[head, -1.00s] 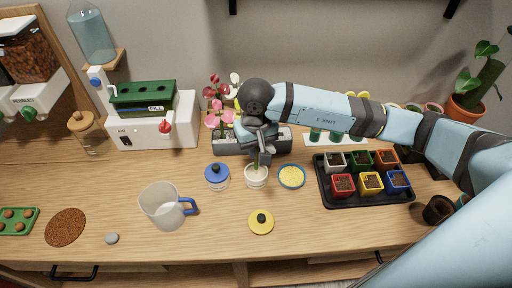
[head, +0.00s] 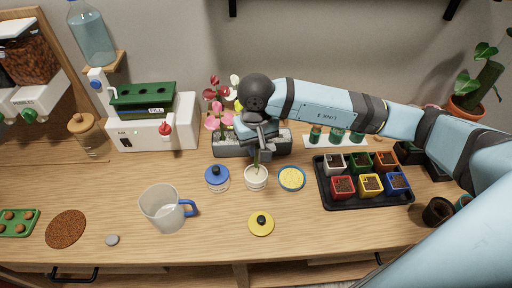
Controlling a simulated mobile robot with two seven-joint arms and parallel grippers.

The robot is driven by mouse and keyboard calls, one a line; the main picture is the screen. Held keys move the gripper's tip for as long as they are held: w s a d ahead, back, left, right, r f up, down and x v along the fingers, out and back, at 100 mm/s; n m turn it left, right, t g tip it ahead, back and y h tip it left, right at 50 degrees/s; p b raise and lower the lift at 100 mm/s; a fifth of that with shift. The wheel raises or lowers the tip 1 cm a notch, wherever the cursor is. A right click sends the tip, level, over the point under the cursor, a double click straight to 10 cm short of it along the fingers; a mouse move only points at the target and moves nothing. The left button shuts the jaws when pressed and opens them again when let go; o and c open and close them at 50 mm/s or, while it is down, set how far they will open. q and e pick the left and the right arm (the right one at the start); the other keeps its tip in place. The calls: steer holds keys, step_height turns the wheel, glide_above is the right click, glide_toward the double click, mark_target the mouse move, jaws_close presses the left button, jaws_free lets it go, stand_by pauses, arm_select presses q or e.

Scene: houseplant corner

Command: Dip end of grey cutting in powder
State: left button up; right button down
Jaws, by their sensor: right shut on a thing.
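My right gripper (head: 260,141) points down at the middle of the counter, shut on a thin cutting (head: 256,161). Only a short greenish stem shows below the fingers, so its grey marking cannot be made out. The stem's lower end is at the mouth of a small open white pot (head: 256,181) with pale contents, directly under the gripper. Whether the end touches the contents cannot be told. A blue-rimmed dish of yellow grains (head: 291,178) stands just right of the pot. My left gripper is out of view.
A blue-lidded jar (head: 217,178) stands close left of the pot. A yellow lid (head: 261,223) lies in front. A clear jug (head: 164,208) is at left front. A black tray (head: 345,203) of several coloured pots is at right. A grey planter (head: 232,146) with flowers stands behind.

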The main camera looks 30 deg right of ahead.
steer(key=shift+r+p, duration=0.6)
steer(key=shift+r, duration=2)
steer(key=r+p, duration=0.1)
steer(key=p, duration=0.2)
steer(key=r+n+p, duration=0.1)
steer(key=r+p, duration=0.1)
steer(key=p, duration=0.1)
steer(key=shift+s+d, duration=0.1)
steer(key=shift+s, duration=0.25)
steer(key=shift+n+p, duration=0.3)
steer(key=shift+p, duration=0.15)
